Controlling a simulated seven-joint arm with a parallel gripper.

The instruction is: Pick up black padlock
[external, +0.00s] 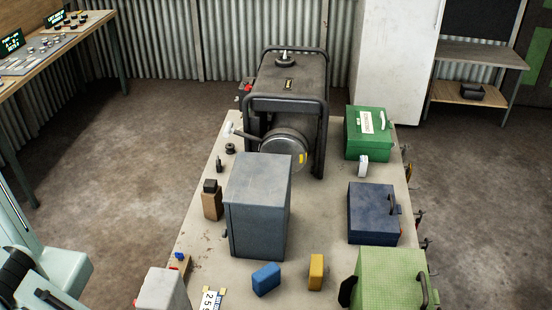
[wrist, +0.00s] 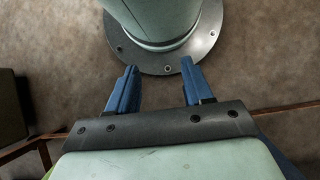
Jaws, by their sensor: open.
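My gripper (wrist: 160,67) shows in the wrist view with its two blue fingers apart and nothing between them. It points toward my own round base flange and the brown floor, and no padlock shows there. In the external view I cannot clearly make out a black padlock. Small dark items on the table are a round black piece (external: 230,148), a thin dark piece (external: 219,163), and a dark block (external: 210,186) on top of a brown block; none is clear enough to name as the padlock. My pale green arm is at the lower left; its fingers are not visible there.
The table (external: 208,275) holds a large generator (external: 285,90), a grey metal box (external: 258,210), a green case (external: 367,132), a navy toolbox (external: 373,213), a light green box (external: 390,275), a blue block (external: 266,279) and a yellow block (external: 316,272). Bare tabletop shows between the grey box and navy toolbox.

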